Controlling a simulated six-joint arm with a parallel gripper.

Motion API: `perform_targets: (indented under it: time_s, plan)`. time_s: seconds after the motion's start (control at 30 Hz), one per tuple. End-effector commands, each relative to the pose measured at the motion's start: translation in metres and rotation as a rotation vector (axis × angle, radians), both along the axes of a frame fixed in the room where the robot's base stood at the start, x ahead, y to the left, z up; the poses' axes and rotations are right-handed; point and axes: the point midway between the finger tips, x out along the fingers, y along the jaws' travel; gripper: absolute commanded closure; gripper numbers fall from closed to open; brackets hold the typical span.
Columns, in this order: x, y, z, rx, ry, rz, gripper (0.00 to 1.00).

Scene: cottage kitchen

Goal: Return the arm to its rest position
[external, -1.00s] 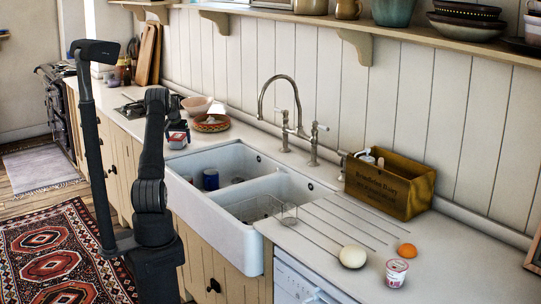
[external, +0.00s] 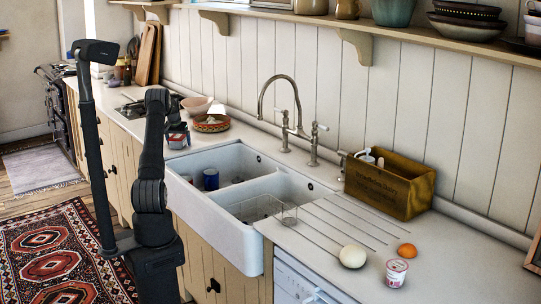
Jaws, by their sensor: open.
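My arm rises at the left of the external view, folded upright in front of the counter's left part. My gripper (external: 178,127) shows only as a small dark shape just past the top of the arm, largely hidden by it. It appears open, with nothing seen held in it. In the picture it lies just above a small red and white container (external: 177,140) on the counter left of the sink; whether they touch cannot be told.
A white double sink (external: 258,243) holds a blue can (external: 211,179). A patterned bowl (external: 211,124) is behind it. On the right counter are a wooden crate (external: 390,190), a pale round item (external: 353,256), an orange egg-like item (external: 407,251) and a small tub (external: 396,273).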

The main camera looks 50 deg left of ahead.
Motion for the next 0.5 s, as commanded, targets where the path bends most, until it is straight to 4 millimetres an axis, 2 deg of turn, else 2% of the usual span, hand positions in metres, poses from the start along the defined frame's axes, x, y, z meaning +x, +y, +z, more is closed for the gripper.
perform_targets:
  time_s: [0.03, 0.1, 0.5]
  plan:
    - [-0.002, -0.001, 0.015, 0.005, -0.004, 0.0, 0.09]
    - [-0.005, -0.005, 0.029, 0.004, -0.003, 0.0, 0.09]
    - [-0.022, -0.022, 0.105, 0.003, -0.002, 0.001, 0.09]
